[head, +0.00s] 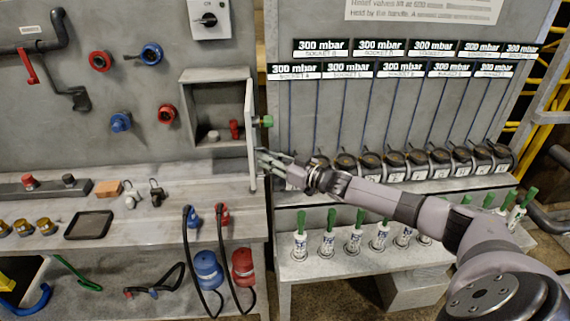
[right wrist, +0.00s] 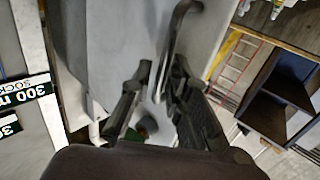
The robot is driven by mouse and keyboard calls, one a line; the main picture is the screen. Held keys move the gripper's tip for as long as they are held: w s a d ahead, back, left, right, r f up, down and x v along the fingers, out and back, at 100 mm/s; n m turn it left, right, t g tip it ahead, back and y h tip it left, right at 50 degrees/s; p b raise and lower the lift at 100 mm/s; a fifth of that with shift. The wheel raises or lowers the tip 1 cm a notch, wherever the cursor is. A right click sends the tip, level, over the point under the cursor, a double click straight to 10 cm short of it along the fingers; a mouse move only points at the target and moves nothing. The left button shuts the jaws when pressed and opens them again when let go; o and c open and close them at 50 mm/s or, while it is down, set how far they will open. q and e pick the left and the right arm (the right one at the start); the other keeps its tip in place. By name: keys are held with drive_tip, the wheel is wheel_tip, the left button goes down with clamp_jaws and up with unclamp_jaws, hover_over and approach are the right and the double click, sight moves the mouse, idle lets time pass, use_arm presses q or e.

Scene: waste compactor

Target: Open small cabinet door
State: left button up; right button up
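The small cabinet (head: 205,91) is a grey box on the back panel. Its door (head: 249,145) stands swung out from the box, seen nearly edge-on, and the inside shows. A green knob (head: 266,121) sticks out on the door's right side. My right gripper (head: 262,160) is beside the door's right face, below the knob. In the right wrist view, the fingers of my right gripper (right wrist: 162,64) are apart, with a curved metal bar (right wrist: 179,28) seen between them. I cannot tell whether they touch it. My left gripper is out of view.
A red object (head: 234,129) stands inside the cabinet. Right of the door is a row of black round fittings (head: 398,158) under 300 mbar labels. White bottles with green tops (head: 327,243) stand below my right arm. A black tray (head: 89,225) lies on the left bench.

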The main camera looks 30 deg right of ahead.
drive_tip(key=v, duration=1.1)
drive_tip(key=shift+s, duration=0.1)
